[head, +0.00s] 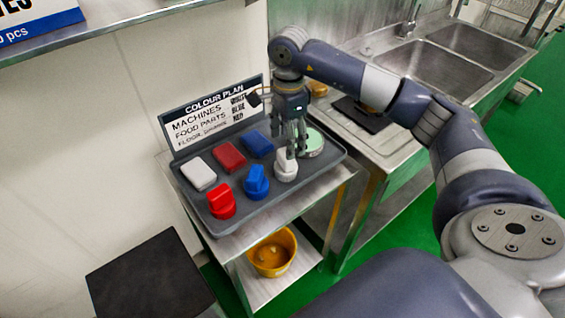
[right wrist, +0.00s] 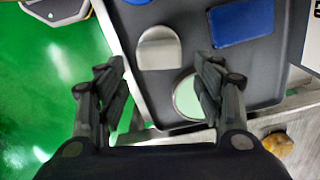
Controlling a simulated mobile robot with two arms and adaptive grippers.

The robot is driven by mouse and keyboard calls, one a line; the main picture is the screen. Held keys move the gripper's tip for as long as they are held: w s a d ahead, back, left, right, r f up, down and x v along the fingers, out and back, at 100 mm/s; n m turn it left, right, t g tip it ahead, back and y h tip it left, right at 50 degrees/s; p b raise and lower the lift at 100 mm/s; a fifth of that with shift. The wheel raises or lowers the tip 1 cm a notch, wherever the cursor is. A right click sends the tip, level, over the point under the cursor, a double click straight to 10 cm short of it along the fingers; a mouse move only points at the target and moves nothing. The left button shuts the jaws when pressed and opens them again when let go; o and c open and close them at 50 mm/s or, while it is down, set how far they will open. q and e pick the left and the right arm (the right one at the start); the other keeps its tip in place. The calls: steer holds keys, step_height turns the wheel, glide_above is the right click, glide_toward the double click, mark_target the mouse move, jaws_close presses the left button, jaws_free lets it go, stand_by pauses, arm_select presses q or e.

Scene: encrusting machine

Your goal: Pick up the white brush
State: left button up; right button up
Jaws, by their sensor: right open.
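The white brush (head: 285,167) stands in the grey tray (head: 325,164), at the right end of the front row of brushes. It also shows in the right wrist view (right wrist: 158,52), ahead of and between the two fingertips. My right gripper (head: 296,152) is open and empty, pointing down, close above and behind the white brush. It also shows in the right wrist view (right wrist: 160,66), with its fingers apart. I cannot tell whether a finger touches the brush. My left gripper is not in view.
A blue brush (head: 256,182) and a red brush (head: 221,200) stand left of the white one. White (head: 198,173), red (head: 229,156) and blue (head: 258,144) pads lie behind. A round pale green dish (head: 312,142) is right of the gripper. A colour plan sign (head: 212,112) stands behind.

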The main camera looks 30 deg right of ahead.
mark_target(286, 164)
steer(key=f, duration=0.2)
steer(key=f+p, duration=0.1)
steer(key=f, duration=0.1)
steer(key=shift+s+f, duration=0.2)
steer(key=shift+f, duration=0.1)
steer(key=shift+w+a+f+p, duration=0.1)
steer(key=shift+a+f+p, duration=0.05)
steer(key=shift+f+p, duration=0.4)
step_height(286, 164, down, 4)
steer(key=shift+a+r+p, duration=0.1)
steer(key=shift+r+p, duration=0.1)
steer(key=shift+p, duration=0.55)
steer(key=shift+w+f, duration=0.1)
steer(key=shift+f, duration=0.3)
steer(key=c, duration=1)
